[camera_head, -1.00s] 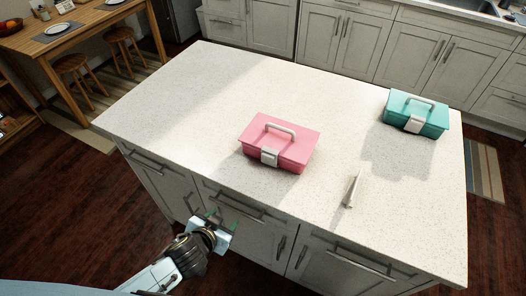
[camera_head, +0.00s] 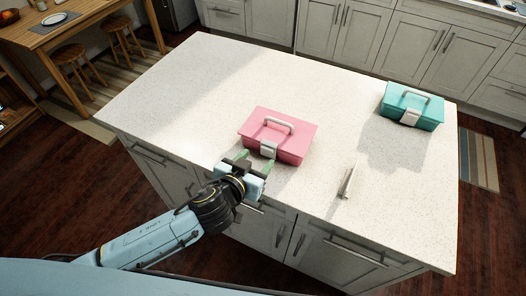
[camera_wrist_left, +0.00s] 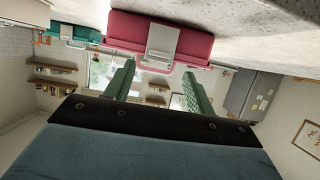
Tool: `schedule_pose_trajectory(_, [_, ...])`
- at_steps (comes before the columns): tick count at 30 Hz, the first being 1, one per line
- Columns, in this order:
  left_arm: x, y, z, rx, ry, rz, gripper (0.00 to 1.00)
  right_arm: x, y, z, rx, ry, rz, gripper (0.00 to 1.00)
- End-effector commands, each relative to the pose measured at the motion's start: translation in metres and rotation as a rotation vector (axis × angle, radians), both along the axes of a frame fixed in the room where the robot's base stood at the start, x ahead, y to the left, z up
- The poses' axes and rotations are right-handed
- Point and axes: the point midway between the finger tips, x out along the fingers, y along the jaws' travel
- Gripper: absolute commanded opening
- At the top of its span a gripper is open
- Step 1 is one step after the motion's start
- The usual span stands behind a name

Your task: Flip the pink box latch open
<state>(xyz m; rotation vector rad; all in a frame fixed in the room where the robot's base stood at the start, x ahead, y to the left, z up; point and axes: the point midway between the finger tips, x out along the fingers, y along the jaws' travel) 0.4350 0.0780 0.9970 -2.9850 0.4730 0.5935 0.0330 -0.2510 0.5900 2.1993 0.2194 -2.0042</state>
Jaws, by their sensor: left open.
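The pink box (camera_head: 290,132) sits upright on the counter, with a pale handle on its lid. Its white latch (camera_head: 268,148) is on the front face. My left gripper (camera_head: 255,162) is open, with green fingers pointing at the box's front near the latch. In the left wrist view the pink box (camera_wrist_left: 190,46) appears upside down, and the latch (camera_wrist_left: 162,42) lies between the lines of the two fingers (camera_wrist_left: 158,88). I cannot tell whether the fingers touch the box. My right gripper is not in view.
A teal box (camera_head: 412,108) stands at the counter's back right. A thin pale upright object (camera_head: 347,182) stands right of the pink box. The speckled counter (camera_head: 210,90) is clear at its left. Drawer handles line its front below my arm.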

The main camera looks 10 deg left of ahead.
Motion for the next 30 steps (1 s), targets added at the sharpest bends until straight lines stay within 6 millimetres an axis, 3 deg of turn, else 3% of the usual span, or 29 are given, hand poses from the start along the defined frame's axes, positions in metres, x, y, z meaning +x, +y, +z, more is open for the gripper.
schedule_pose_trajectory(3, [0.019, -0.006, -0.007, 0.001, -0.001, 0.000, 0.55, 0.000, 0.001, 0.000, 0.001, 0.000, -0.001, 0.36])
schedule_pose_trajectory(9, [0.037, -0.012, -0.017, 0.000, 0.000, 0.000, 0.55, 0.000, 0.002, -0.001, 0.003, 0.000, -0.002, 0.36])
schedule_pose_trajectory(22, [0.044, -0.014, -0.020, 0.000, 0.001, 0.000, 0.55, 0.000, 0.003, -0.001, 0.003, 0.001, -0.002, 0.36])
schedule_pose_trajectory(30, [0.043, -0.014, -0.020, -0.001, 0.001, 0.000, 0.20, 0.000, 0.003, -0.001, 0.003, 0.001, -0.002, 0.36])
